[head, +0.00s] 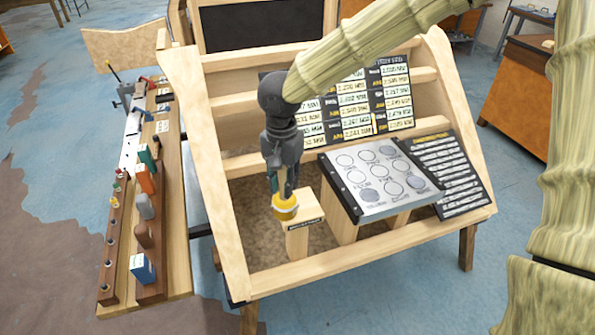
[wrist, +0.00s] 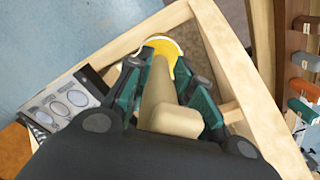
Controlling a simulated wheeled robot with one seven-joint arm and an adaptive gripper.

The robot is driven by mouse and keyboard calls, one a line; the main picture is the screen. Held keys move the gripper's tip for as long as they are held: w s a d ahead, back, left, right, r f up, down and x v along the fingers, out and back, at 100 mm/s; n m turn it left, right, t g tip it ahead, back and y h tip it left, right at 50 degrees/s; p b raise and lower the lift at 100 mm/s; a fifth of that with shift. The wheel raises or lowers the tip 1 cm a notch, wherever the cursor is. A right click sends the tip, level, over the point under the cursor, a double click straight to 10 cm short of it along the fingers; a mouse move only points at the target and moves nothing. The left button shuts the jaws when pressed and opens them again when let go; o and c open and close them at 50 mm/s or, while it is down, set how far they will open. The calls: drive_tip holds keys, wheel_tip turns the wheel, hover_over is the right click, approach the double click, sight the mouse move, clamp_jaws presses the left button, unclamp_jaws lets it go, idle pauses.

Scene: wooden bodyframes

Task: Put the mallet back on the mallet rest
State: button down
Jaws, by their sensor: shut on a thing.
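The mallet has a yellow and white head (head: 285,207), which hangs just below my gripper (head: 283,187) in the head view. In the wrist view, its pale wooden handle (wrist: 158,88) runs between the fingers of my gripper (wrist: 162,72), and the yellow head (wrist: 172,48) shows beyond the fingertips. My gripper is shut on the handle, with the head downward. A short wooden post with a dark label (head: 298,240), probably the mallet rest, stands right beside and below the head. I cannot tell whether they touch. The post is not clearly visible in the wrist view.
The sloped wooden frame (head: 220,200) surrounds the post. A grey panel with circles (head: 380,182) stands to the right, with a dark label board (head: 447,172) beside it. A rack of tools (head: 150,205) is at the left. Open space lies left of the post inside the frame.

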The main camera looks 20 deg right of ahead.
drive_tip(key=w+d+f+p, duration=0.3)
drive_tip(key=w+d+f, duration=0.1)
drive_tip(key=w+d, duration=0.1)
drive_tip(key=shift+w+p, duration=0.3)
drive_tip(key=shift+p, duration=0.1)
drive_tip(key=shift+d+f, duration=0.1)
drive_tip(key=shift+f, duration=0.05)
drive_tip(key=c, duration=1.3)
unclamp_jaws()
drive_tip(key=shift+f, duration=0.1)
drive_tip(key=shift+o, duration=0.2)
wheel_tip(320, 180, up, 12)
drive_tip(key=b, duration=0.3)
drive_tip(key=shift+b, duration=0.3)
drive_tip(key=shift+d, duration=0.1)
